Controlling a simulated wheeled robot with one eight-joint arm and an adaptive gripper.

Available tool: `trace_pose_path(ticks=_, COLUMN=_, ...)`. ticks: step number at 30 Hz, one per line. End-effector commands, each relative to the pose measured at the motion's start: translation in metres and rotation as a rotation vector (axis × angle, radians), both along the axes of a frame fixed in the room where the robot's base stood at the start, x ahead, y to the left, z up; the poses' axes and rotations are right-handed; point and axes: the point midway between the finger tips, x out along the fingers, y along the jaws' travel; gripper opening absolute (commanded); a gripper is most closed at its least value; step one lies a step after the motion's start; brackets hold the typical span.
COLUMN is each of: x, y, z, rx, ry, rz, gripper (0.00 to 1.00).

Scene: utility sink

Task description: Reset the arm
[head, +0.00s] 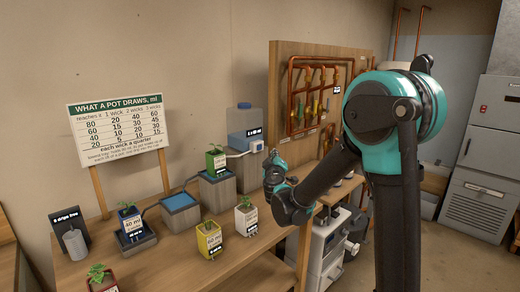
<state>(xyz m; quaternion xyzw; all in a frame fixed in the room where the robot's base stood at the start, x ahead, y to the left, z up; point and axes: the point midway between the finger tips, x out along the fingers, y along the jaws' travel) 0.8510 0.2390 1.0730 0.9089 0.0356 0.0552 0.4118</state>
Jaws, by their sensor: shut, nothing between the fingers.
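My arm reaches in from the right and bends back at a dark joint. My gripper (274,158) is at its far end, small in the head view, above the right part of the wooden bench (252,253). It is shut and holds nothing. It shows apart from the potted plants, to the right of the green pot (216,161) and above the white pot (246,217). The finger detail is too small to make out, and part of the wrist is hidden by my own links.
A yellow pot (209,240), a dark blue pot (132,226) and a reddish pot (101,281) stand on the bench. A copper pipe board (282,80) and metal cabinets (485,165) are farther right.

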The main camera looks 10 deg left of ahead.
Motion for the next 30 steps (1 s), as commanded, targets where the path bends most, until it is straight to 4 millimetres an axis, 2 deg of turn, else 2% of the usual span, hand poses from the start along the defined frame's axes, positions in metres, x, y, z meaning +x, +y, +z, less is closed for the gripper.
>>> trace_pose_path(ticks=5, x=0.0, y=-0.001, z=0.0, rx=0.001, ry=0.001, rz=-0.002, gripper=0.0)
trace_pose_path(ticks=8, x=-0.001, y=-0.016, z=-0.001, rx=0.015, ry=0.015, rz=-0.03, gripper=0.0)
trace_pose_path(ticks=11, x=-0.006, y=-0.056, z=-0.006, rx=0.05, ry=0.059, rz=-0.106, gripper=0.0)
trace_pose_path(ticks=14, x=-0.02, y=-0.116, z=-0.018, rx=0.107, ry=0.137, rz=-0.22, gripper=0.0)
trace_pose_path(ticks=16, x=-0.037, y=-0.161, z=-0.032, rx=0.153, ry=0.21, rz=-0.309, gripper=0.0)
trace_pose_path(ticks=18, x=-0.058, y=-0.201, z=-0.05, rx=0.199, ry=0.291, rz=-0.394, gripper=0.0)
trace_pose_path(ticks=20, x=-0.08, y=-0.232, z=-0.068, rx=0.239, ry=0.368, rz=-0.459, gripper=0.0)
trace_pose_path(ticks=21, x=-0.097, y=-0.251, z=-0.081, rx=0.267, ry=0.422, rz=-0.5, gripper=0.0)
trace_pose_path(ticks=23, x=-0.124, y=-0.275, z=-0.102, rx=0.311, ry=0.51, rz=-0.556, gripper=0.0)
trace_pose_path(ticks=24, x=-0.144, y=-0.288, z=-0.116, rx=0.342, ry=0.571, rz=-0.588, gripper=0.0)
trace_pose_path(ticks=26, x=-0.176, y=-0.303, z=-0.139, rx=0.39, ry=0.668, rz=-0.628, gripper=0.0)
trace_pose_path(ticks=27, x=-0.199, y=-0.31, z=-0.154, rx=0.425, ry=0.736, rz=-0.648, gripper=0.0)
trace_pose_path(ticks=30, x=-0.254, y=-0.316, z=-0.188, rx=0.512, ry=0.901, rz=-0.67, gripper=0.0)
